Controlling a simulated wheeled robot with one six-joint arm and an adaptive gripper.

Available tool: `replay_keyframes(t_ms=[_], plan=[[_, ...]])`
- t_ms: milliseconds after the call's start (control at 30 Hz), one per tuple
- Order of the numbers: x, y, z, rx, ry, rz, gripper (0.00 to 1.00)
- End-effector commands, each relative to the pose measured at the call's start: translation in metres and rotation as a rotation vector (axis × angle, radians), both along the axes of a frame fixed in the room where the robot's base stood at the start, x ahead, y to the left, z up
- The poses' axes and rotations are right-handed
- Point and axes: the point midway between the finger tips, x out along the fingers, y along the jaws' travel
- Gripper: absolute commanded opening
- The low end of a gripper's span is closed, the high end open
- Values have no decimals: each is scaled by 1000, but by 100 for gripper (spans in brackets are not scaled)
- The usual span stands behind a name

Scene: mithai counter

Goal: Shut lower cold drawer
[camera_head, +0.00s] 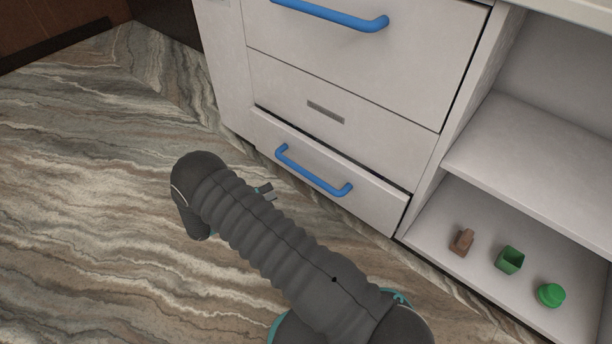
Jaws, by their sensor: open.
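The lower drawer (371,196) is a pale front with a blue bar handle (313,172), low in the white cabinet. It stands a little out from the cabinet face, with a dark gap along its top edge. My gripper (266,193) is left of the handle and apart from it in the picture. Only its fingertips show beside my dark ribbed arm, which hides the rest. The gripper is open, and I see nothing between the fingers.
An upper drawer (400,65) with a blue handle is closed above a plain panel (370,113). The open shelf at right holds a brown item (461,242), a green square cup (510,260) and a green round-lidded item (551,295). The marbled floor (90,190) at left is clear.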

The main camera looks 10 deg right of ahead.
Motion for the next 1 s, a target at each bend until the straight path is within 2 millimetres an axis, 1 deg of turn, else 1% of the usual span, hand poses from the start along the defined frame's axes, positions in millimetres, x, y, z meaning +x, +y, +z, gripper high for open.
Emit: replay_keyframes(t_ms=[67,167,267,700,833,1000], plan=[[0,0,-3,-11,11,5,48],[2,-7,-2,-14,14,5,48],[5,-20,0,-13,13,5,48],[22,-97,14,-12,12,3,48],[26,-114,17,-12,13,4,48],[30,-127,20,-10,11,5,48]])
